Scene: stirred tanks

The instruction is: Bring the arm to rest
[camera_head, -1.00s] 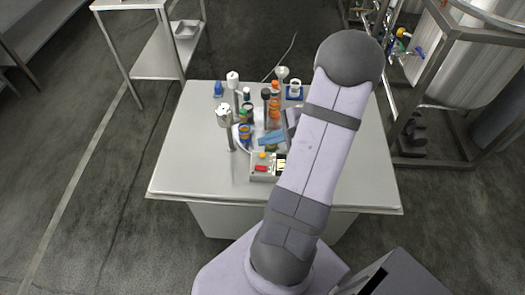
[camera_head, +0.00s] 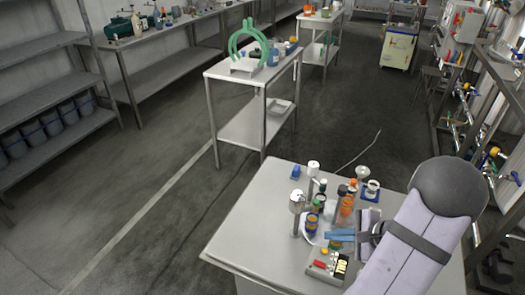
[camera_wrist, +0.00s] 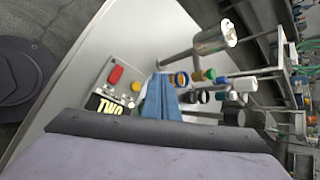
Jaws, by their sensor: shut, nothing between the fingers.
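My arm (camera_head: 425,225) reaches over the right side of the metal table (camera_head: 245,225). My gripper (camera_head: 328,236) has blue fingers that point left over the cluttered part of the table. In the wrist view my gripper (camera_wrist: 161,77) shows its two blue fingers side by side, shut, with nothing held. The control box also shows in the wrist view (camera_wrist: 112,88). I cannot tell the exact height of the fingers.
Posts with white tops (camera_head: 297,202), an orange bottle (camera_head: 347,204) and several jars crowd around the fingers. The table's left part is bare. A side table (camera_head: 235,75) with a green ringed stand is behind. Piping and frames line the right.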

